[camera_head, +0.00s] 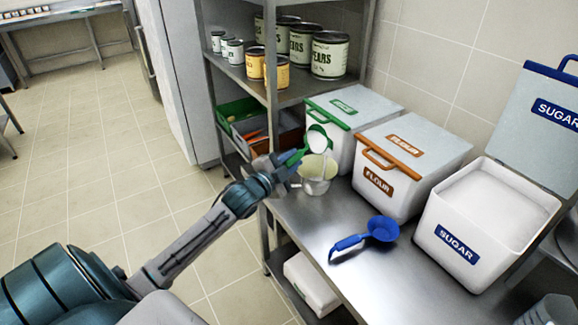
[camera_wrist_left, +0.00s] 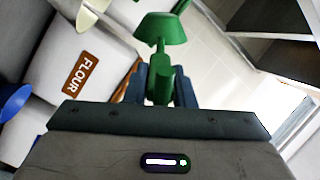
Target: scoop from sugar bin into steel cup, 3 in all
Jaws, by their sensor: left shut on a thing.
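My left gripper (camera_head: 290,168) is shut on the handle of a green scoop (camera_head: 325,131). The scoop is tilted above a steel cup (camera_head: 317,187), with white contents in its bowl and a pale streak below it toward the cup. A pale yellowish round surface shows at the cup; I cannot tell what it is. The left wrist view shows the green scoop (camera_wrist_left: 160,30) between the fingers (camera_wrist_left: 160,85). The sugar bin (camera_head: 455,247) stands open at the right, lid raised, with white sugar (camera_head: 495,205) inside. My right gripper is not in view.
A blue scoop (camera_head: 381,229) lies on the steel counter (camera_head: 335,222) before the bins. A closed flour bin (camera_head: 385,190) and a closed green-handled bin (camera_head: 350,100) stand behind. A shelf (camera_head: 285,98) with cans rises at the back left. Open floor lies left.

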